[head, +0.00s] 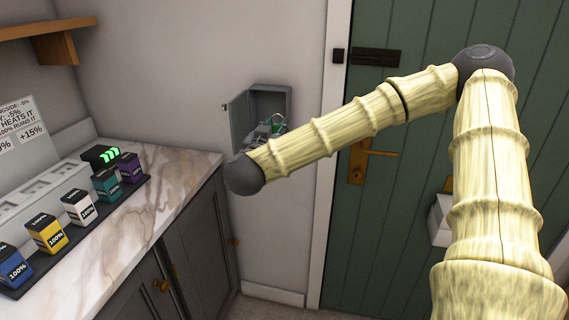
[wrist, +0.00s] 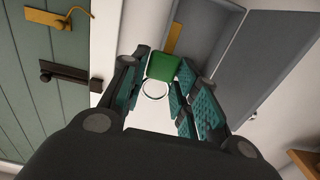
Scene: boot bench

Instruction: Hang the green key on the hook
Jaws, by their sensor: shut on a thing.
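The green key (wrist: 163,66) shows as a green tag with a thin metal ring (wrist: 154,92) between the teal-padded fingers of my gripper (wrist: 160,74) in the wrist view. My gripper is shut on it. In the head view my gripper (head: 263,135) is in front of the open grey wall box, and a bit of green (head: 279,121) shows at its tip. A brass-coloured strip (wrist: 173,37) shows inside the box (wrist: 205,30), just beyond the green tag. I cannot tell whether it is the hook. No hook shape is clear in either view.
The box (head: 274,97) has its door (head: 240,115) swung open to the left. A green door (head: 410,200) with a brass handle (head: 378,153) stands to the right. A marble counter (head: 130,225) with several small coloured boxes is at left.

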